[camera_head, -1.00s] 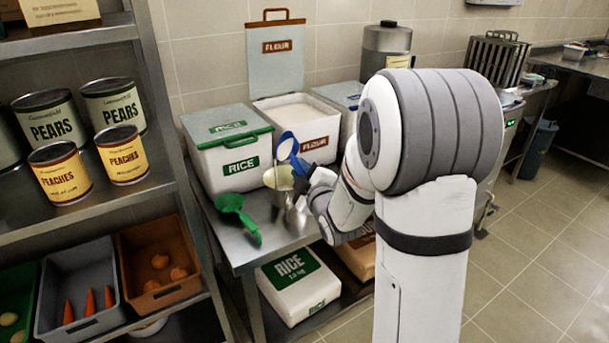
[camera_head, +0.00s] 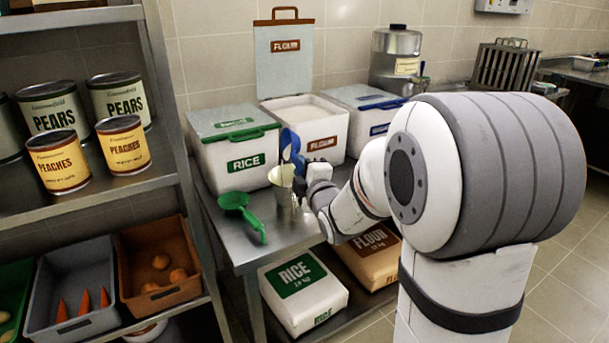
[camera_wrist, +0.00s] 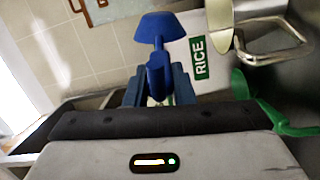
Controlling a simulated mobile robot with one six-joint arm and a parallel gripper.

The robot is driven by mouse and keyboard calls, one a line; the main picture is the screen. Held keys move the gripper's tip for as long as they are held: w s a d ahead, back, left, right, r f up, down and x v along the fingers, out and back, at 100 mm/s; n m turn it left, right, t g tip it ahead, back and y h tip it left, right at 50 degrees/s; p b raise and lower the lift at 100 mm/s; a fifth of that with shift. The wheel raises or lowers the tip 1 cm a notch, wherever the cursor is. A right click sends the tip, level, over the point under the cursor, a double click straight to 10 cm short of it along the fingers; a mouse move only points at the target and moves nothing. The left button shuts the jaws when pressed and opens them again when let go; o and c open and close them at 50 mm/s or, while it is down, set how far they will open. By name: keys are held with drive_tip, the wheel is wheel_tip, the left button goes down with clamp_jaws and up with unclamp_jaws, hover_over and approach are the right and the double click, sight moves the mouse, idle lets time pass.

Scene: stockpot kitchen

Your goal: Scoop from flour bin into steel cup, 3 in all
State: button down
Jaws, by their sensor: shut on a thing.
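My gripper (camera_head: 315,178) is shut on the handle of a blue scoop (camera_head: 291,146). The scoop also shows in the wrist view (camera_wrist: 158,28), held between the fingers. Its bowl is raised above the steel cup (camera_head: 282,180) and tilted; I cannot tell whether any flour is in it. The cup stands on the steel table, and a pale cream surface shows at its top. In the wrist view the cup's pale inside shows at the upper right, beside a metal handle (camera_wrist: 272,45). The flour bin (camera_head: 325,132) is behind, its lid (camera_head: 285,62) up, with white flour inside.
The closed rice bin (camera_head: 225,155) stands left of the flour bin, and a blue-lidded bin (camera_head: 368,112) right of it. A green scoop (camera_head: 240,213) lies on the table (camera_head: 275,238) left of the cup. A shelf with cans and crates is at the left.

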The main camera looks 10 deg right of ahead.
drive_tip(key=n+b, duration=0.1)
drive_tip(key=b, duration=0.1)
drive_tip(key=a+n+b, duration=0.1)
drive_tip(key=b, duration=0.1)
drive_tip(key=n+b, duration=0.2)
drive_tip(key=b, duration=0.1)
drive_tip(key=shift+s+a+f, duration=0.1)
drive_tip(key=shift+a+f, duration=0.2)
drive_tip(key=shift+f, duration=0.1)
idle(0.3)
drive_tip(key=shift+d+r+m, duration=0.2)
drive_tip(key=shift+d+m, duration=0.3)
drive_tip(key=shift+m, duration=0.6)
drive_tip(key=m, duration=0.1)
drive_tip(key=d+r+m, duration=0.1)
drive_tip(key=m, duration=0.1)
drive_tip(key=shift+d, duration=0.15)
drive_tip(key=shift+w+d+r+m, duration=0.15)
drive_tip(key=shift+d+r+m, duration=0.45)
drive_tip(key=shift+m, duration=1.9)
drive_tip(key=shift+w+d+r+m, duration=0.1)
drive_tip(key=shift+d+r+m, duration=0.55)
drive_tip(key=shift+m, duration=1.85)
drive_tip(key=shift+w+d+r+m, duration=0.15)
drive_tip(key=shift+d+r+m, duration=0.45)
drive_tip(key=shift+m, duration=1.9)
